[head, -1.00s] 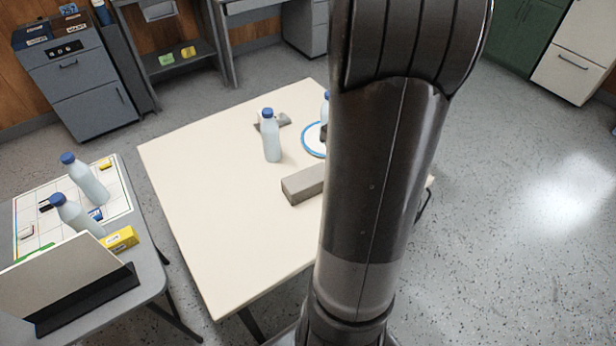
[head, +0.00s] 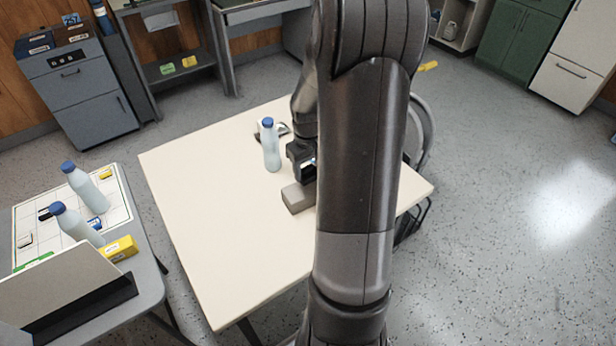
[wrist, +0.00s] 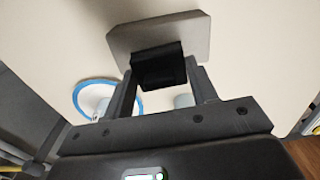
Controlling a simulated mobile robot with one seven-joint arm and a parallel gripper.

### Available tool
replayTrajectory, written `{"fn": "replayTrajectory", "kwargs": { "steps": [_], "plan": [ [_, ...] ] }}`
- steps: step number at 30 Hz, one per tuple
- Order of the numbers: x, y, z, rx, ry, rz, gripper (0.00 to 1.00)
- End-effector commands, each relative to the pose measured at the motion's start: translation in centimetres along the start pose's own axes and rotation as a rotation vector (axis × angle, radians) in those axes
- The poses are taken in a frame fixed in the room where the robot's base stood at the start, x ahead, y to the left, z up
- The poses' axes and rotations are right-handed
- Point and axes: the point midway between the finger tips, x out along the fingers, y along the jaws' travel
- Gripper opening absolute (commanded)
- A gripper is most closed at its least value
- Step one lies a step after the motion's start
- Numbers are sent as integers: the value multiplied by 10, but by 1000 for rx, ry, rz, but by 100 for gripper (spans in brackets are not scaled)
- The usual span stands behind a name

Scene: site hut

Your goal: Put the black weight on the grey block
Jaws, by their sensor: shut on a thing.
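I cannot tell whether the weight touches the block.
A bottle (head: 271,147) with a blue cap stands close left of my gripper. A blue-rimmed plate (wrist: 82,92) shows in the wrist view. The table's (head: 215,215) left and front are clear. A side table (head: 148,262) holds bottles and a yellow box.

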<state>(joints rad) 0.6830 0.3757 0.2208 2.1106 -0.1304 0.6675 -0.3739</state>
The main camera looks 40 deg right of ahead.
Motion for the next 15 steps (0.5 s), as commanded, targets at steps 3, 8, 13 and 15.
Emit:
{"fn": "replayTrajectory", "kwargs": {
  "steps": [3, 8, 13, 15],
  "plan": [
    [11, 0, 0, 0, -1, -1, 16],
    [34, 0, 1, 0, -2, -2, 16],
    [39, 0, 0, 0, 1, 0, 16],
    [39, 0, 0, 0, 1, 0, 16]
  ]
}}
